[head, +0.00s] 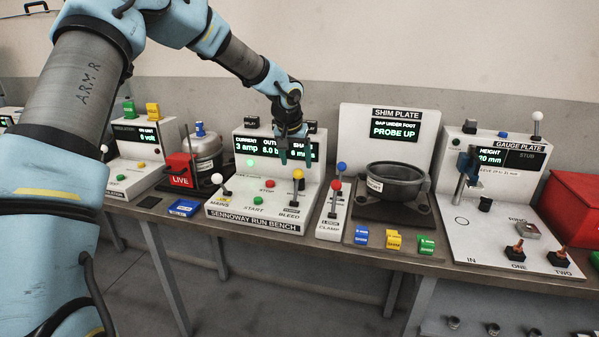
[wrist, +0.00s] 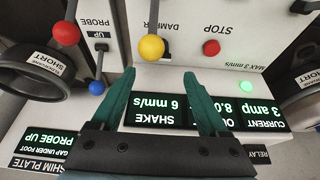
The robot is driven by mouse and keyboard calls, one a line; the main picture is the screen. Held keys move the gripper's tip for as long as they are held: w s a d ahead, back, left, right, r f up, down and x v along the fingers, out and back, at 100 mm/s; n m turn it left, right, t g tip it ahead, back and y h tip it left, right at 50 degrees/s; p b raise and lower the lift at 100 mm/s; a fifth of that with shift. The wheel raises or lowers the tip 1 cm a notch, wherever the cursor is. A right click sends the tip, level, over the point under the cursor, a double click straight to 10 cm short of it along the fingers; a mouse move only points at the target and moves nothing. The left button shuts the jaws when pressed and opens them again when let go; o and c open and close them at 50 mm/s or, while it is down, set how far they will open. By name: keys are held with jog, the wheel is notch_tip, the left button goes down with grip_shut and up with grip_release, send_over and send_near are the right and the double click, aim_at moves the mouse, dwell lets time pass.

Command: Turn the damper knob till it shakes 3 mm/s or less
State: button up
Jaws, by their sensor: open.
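The run bench (head: 222,203) stands mid-table. Its display (head: 275,148) reads 3 amp and shake 6 mm/s; the shake reading (wrist: 157,110) also shows in the wrist view. A dark knob (head: 303,186) sits on the deck right of the red stop button (head: 267,184), partly behind the yellow-ball lever (head: 298,174). In the wrist view the yellow ball (wrist: 152,47) covers the spot by the partly hidden damper label (wrist: 163,27). My gripper (wrist: 160,73) is open and empty, above the deck in front of the display, apart from the ball.
Red-ball (head: 335,184) and blue-ball (head: 341,167) levers rise close on the right. The shim plate stand (head: 388,128) and a dark round pot (head: 398,182) are beyond. A white-ball lever (head: 217,179) is at the bench's left. A green lamp (wrist: 246,87) is lit.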

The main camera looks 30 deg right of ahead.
jog(key=shift+p+x, duration=0.7)
jog(key=shift+x, duration=2.5)
grip_shut()
